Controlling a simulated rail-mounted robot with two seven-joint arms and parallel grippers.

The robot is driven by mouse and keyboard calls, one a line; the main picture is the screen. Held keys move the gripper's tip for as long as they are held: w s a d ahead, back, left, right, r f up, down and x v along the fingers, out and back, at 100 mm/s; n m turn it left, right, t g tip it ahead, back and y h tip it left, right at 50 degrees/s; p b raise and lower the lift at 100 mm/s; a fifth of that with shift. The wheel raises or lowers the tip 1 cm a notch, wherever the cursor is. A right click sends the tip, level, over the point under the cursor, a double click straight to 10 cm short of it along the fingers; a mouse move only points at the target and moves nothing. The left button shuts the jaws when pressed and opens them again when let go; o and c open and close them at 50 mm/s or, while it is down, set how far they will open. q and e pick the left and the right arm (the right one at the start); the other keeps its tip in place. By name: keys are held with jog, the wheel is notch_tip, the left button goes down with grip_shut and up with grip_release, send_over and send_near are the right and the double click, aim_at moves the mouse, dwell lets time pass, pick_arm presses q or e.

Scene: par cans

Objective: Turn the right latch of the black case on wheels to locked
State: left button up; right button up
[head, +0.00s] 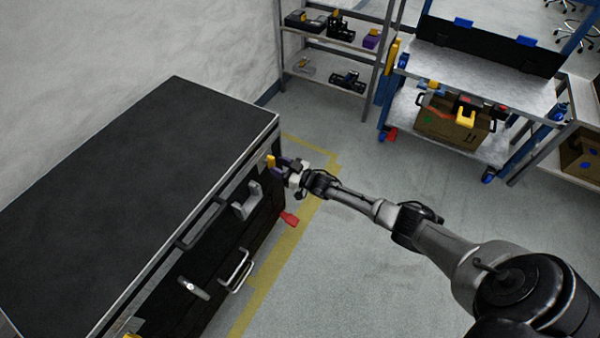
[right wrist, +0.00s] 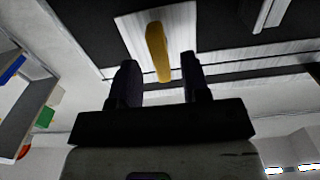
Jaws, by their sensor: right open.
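The black case on wheels (head: 140,190) fills the left of the head view, its front facing right. Its right latch (head: 270,161) is a small yellow handle near the far end of the front. In the right wrist view the yellow latch handle (right wrist: 158,52) sits on a pale plate (right wrist: 184,28), tilted a little from upright in the picture. My right gripper (head: 281,164) is close in front of it. In the wrist view the open fingers (right wrist: 160,80) stand either side of the handle's near end, with gaps on both sides. My left gripper is out of view.
The case front also carries a silver handle (head: 237,270) and a grey bracket (head: 248,203). A red caster part (head: 290,219) sticks out below the right latch. A shelf (head: 335,50) and a blue-framed cart (head: 470,145) stand behind. Floor right of the case is clear.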

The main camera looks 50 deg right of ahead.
jog(key=p+v, duration=0.3)
jog(key=v, duration=0.7)
jog(key=shift+s, duration=0.2)
jog(key=shift+d, duration=0.1)
